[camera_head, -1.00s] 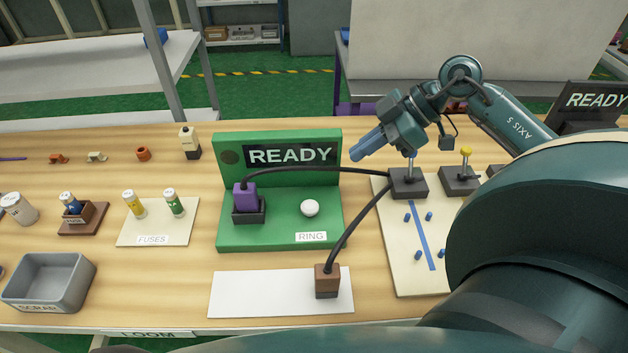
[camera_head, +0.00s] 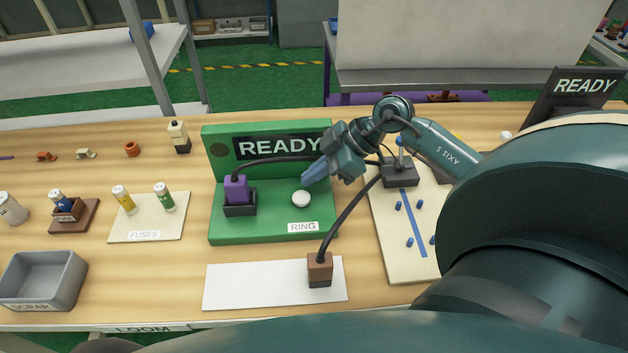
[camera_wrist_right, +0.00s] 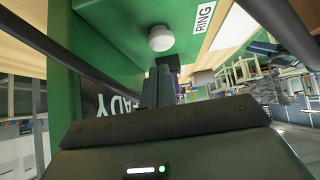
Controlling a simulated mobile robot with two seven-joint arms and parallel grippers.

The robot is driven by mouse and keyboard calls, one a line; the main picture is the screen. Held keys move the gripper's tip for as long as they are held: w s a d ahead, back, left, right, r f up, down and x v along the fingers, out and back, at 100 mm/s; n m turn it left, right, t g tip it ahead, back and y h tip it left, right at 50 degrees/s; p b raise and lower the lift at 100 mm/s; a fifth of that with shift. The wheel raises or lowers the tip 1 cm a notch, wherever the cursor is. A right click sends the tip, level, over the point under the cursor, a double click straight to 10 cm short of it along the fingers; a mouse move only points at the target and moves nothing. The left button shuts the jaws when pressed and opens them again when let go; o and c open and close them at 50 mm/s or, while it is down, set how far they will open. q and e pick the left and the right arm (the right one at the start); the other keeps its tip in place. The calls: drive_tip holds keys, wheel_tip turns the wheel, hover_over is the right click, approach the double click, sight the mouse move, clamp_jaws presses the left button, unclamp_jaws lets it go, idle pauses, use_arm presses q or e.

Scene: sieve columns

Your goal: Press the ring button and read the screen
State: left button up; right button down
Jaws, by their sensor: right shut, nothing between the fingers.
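The ring button (camera_head: 300,199) is a white round knob on the green RING station (camera_head: 270,224). The station's screen (camera_head: 283,146) reads READY; my right gripper partly covers the panel's right side. My right gripper (camera_head: 307,182) is shut and empty, its tips just above and behind the button in the head view. In the right wrist view the button (camera_wrist_right: 161,38) shows beyond the shut fingertips (camera_wrist_right: 160,72), with a visible gap. A purple plug (camera_head: 236,188) sits in a black socket on the station's left. My left gripper is not in view.
A black cable runs from the purple plug to the right, and another to a brown plug (camera_head: 319,268) on a white mat (camera_head: 230,288). A fuse board (camera_head: 120,230) and grey scrap bin (camera_head: 42,278) stand left. A joystick board (camera_head: 378,215) stands right.

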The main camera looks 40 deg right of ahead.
drive_tip(key=shift+f, duration=1.15)
